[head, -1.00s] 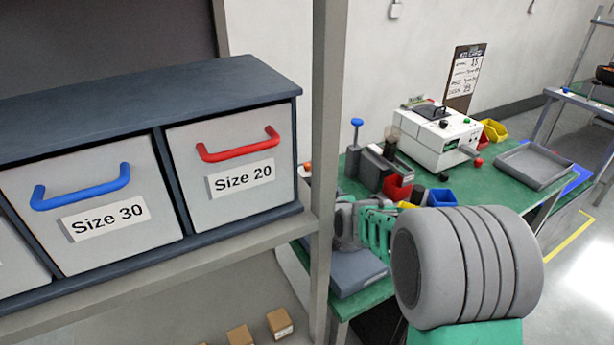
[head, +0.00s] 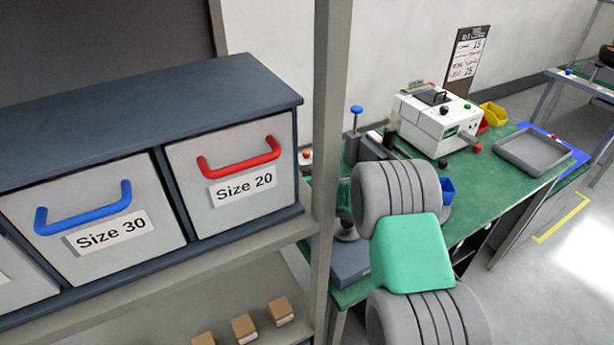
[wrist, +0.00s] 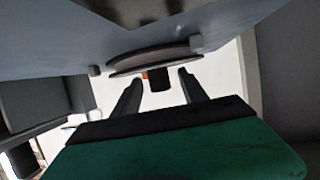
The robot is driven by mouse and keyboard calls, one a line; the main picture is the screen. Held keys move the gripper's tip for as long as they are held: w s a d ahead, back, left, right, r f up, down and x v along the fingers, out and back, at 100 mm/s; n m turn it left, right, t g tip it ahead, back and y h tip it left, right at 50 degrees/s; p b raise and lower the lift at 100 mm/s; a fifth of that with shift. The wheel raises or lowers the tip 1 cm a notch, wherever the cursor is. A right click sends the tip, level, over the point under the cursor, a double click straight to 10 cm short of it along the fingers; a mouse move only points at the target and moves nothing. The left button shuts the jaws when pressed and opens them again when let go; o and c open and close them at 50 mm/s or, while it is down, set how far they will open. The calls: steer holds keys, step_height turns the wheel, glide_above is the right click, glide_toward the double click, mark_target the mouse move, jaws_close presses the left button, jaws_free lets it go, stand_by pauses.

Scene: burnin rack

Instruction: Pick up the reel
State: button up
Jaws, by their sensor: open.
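In the wrist view, my gripper (wrist: 160,84) is open, with its two dark fingers apart and nothing held between them. A round, flat grey-brown disc (wrist: 155,60) with layered rims shows nearly edge-on beyond the fingertips. A short dark cylinder (wrist: 160,80) stands out from it, seen in the gap between the fingers. This may be the reel, but the view is too dark and close to be sure. In the head view, my arm hides most of my gripper and the bench in front of it, and I cannot make out a reel there.
The green bench (head: 505,190) carries a white machine (head: 435,120), a blue-topped post (head: 354,125), a grey tray (head: 532,152) and yellow bins (head: 493,113). A shelf post (head: 330,130) stands close left of my arm, beside the Size 20 drawer (head: 232,185) and Size 30 drawer (head: 88,230).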

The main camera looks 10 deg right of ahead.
steer(key=shift+c, duration=0.3)
jaws_close()
stand_by(0.4)
